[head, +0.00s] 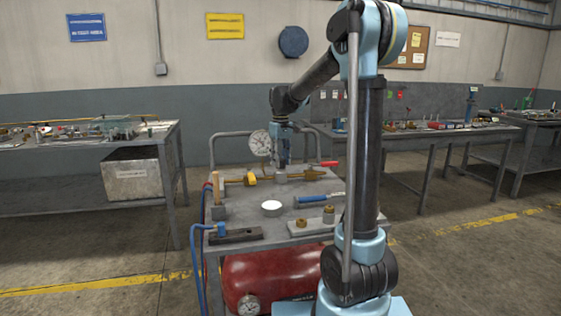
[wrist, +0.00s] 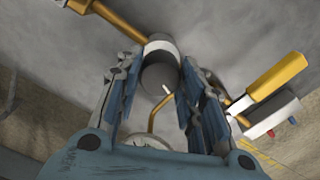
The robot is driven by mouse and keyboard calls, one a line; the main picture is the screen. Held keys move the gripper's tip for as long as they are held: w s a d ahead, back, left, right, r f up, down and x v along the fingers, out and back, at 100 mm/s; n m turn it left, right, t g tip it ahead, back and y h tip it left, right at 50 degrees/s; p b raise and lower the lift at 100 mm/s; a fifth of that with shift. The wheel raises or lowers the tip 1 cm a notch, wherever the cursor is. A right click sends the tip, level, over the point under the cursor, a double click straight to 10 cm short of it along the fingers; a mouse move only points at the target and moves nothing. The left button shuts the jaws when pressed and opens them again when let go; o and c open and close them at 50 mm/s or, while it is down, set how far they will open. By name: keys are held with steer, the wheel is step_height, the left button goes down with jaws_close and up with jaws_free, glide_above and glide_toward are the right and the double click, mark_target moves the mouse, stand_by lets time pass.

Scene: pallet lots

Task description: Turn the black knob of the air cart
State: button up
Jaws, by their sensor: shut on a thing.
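The air cart has a grey top (head: 325,180) with a red tank (head: 275,272) under it. The black knob (wrist: 158,74) shows in the wrist view as a dark grey cylinder below a lighter grey collar. My gripper (wrist: 160,82) is shut on the knob, with one finger on each side of it. In the head view my gripper (head: 284,164) points down at the brass pipe line near the back of the cart top. The knob is hidden there behind the fingers. A round pressure gauge (head: 261,142) stands just left of my gripper.
A yellow handle (head: 252,178) and a red lever (head: 328,163) sit left and right of my gripper. A blue-handled tool (head: 318,198), a white disc (head: 271,206) and a dark block (head: 236,236) lie nearer. A bench (head: 75,143) stands left.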

steer(key=o, duration=1.1)
steer(key=shift+c, duration=0.2)
step_height(320, 180, up, 12)
